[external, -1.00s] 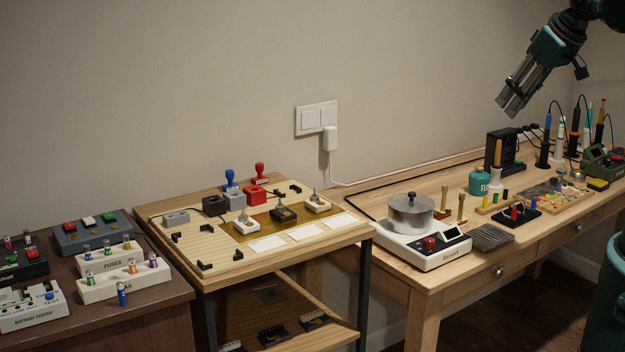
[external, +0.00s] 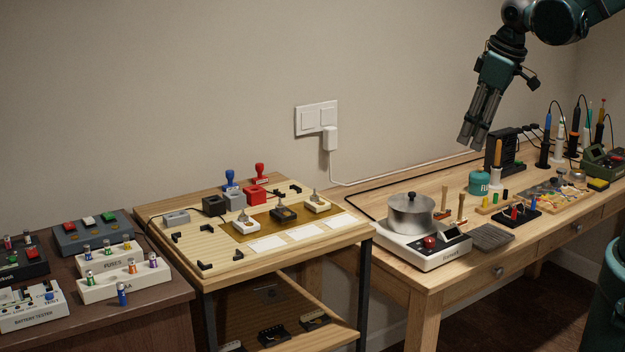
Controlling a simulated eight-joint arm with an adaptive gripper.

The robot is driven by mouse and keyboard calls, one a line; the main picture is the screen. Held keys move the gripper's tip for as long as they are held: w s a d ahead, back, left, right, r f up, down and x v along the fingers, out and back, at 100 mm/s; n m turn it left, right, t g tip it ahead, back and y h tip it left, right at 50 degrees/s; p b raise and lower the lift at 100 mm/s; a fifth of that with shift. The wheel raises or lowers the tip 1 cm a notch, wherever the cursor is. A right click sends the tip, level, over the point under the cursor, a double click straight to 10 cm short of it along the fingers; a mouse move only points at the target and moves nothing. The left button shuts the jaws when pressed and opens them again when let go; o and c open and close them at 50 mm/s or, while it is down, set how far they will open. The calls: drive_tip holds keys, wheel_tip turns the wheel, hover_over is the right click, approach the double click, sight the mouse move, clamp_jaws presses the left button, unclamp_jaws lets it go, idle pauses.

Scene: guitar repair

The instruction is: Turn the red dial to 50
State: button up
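A red dial (external: 429,243) sits on the front of a white hotplate-like device (external: 400,244) at the left end of the right-hand wooden table. A metal pot (external: 411,213) with a lid stands on the device, behind the dial. The dial's setting is too small to read. My gripper (external: 470,142) hangs above the back of the table, pointing down and slightly left. It is up and to the right of the dial, well apart from it. Its fingers are close together with nothing visible between them; whether they are fully shut is unclear.
Wooden-handled tools (external: 461,208) stand right of the pot. A grey ridged pad (external: 491,237) lies right of the device. A teal tin (external: 479,182), a black box (external: 505,149) and soldering irons (external: 546,140) stand further back. The air above the dial is clear.

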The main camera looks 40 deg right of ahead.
sight(429, 239)
drive_tip(key=w+a+f+n+g, duration=0.1)
drive_tip(key=a+f+n, duration=0.1)
drive_tip(key=f, duration=0.3)
drive_tip(key=w+a+f+n+g+b, duration=0.1)
drive_tip(key=a+f, duration=0.3)
drive_tip(key=f, duration=0.1)
drive_tip(key=w+a+f+n+g, duration=0.1)
drive_tip(key=a+f+n, duration=0.1)
drive_tip(key=f, duration=0.3)
drive_tip(key=shift+w+a+f+n+g, duration=0.15)
drive_tip(key=shift+a+f+n+g, duration=0.2)
drive_tip(key=shift+a, duration=0.45)
drive_tip(key=shift+a+f, duration=0.15)
drive_tip(key=shift+f, duration=0.15)
drive_tip(key=shift+f+b, duration=0.15)
drive_tip(key=shift+b, duration=0.15)
drive_tip(key=shift+s+a+f+b, duration=0.1)
drive_tip(key=shift+f+b, duration=0.25)
drive_tip(key=shift+f, duration=1.55)
drive_tip(key=shift+s+f+b, duration=0.1)
drive_tip(key=shift+f+b, duration=0.25)
drive_tip(key=shift+f, duration=1.5)
drive_tip(key=c, duration=0.9)
